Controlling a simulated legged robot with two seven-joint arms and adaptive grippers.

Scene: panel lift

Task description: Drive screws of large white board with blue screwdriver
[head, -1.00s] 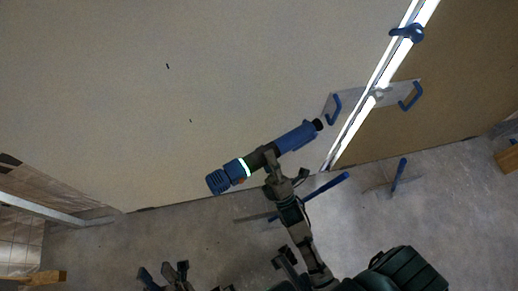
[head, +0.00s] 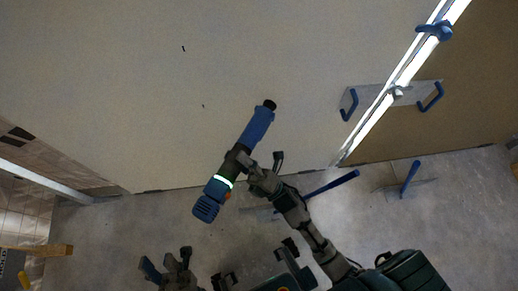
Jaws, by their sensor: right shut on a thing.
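The large white board (head: 110,90) fills the upper left of the head view, with two small dark marks on its face. The blue screwdriver (head: 257,127) is tilted, its black tip at the upper right and its ribbed blue end at the lower left. My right gripper (head: 246,165) is shut on its dark middle part, in front of the board. I cannot tell whether the tip touches the board. My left gripper (head: 168,268) is low at the bottom edge, away from the board, with its fingers apart and nothing seen between them.
A bright metal strip (head: 385,98) runs along the board's right edge, beside a brown panel (head: 470,100). A plate with blue handles (head: 432,97) crosses the strip. Blue-handled tools (head: 411,177) lie on the grey floor (head: 110,235). A wooden piece (head: 50,250) is at lower left.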

